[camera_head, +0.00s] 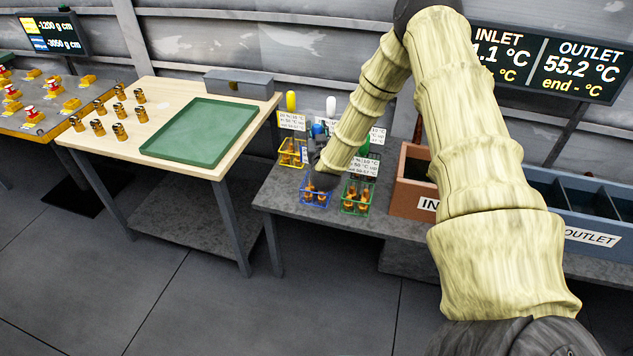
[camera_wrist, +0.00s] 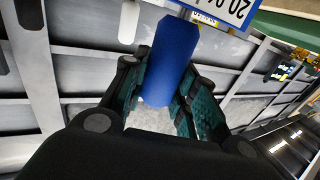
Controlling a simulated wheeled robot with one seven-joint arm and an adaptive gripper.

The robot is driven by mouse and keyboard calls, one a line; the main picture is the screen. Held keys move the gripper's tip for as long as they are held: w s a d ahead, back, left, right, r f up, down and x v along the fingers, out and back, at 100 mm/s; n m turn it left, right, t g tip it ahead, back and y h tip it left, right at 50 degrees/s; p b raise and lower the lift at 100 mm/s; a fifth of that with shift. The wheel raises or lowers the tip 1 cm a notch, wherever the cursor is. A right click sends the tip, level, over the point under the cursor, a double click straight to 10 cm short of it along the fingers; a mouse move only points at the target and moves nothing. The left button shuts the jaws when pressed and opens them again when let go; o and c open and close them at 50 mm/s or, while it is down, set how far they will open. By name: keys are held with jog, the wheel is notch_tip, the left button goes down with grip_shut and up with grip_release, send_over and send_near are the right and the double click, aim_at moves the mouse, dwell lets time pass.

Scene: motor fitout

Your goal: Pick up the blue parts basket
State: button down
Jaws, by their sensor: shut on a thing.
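The blue parts basket (camera_head: 316,192) sits near the front edge of the grey table, with orange-brown parts inside. Its upright blue handle (camera_wrist: 170,62) stands between the two fingers of my gripper (camera_wrist: 165,100) in the wrist view. My gripper (camera_head: 317,146) is shut on this handle, and it points towards the back wall. In the head view my dark wrist hides part of the basket and handle. I cannot tell whether the basket touches the table.
A green basket (camera_head: 356,196) stands close on the right, and a yellow basket (camera_head: 292,153) behind left. A white handle (camera_head: 331,106) rises behind. A brown INLET bin (camera_head: 412,172) and blue OUTLET bin (camera_head: 590,220) are further right. A wooden table with a green tray (camera_head: 203,130) is left.

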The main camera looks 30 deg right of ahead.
jog(key=shift+r, duration=0.25)
jog(key=shift+r+b, duration=1.25)
jog(key=shift+r, duration=3.55)
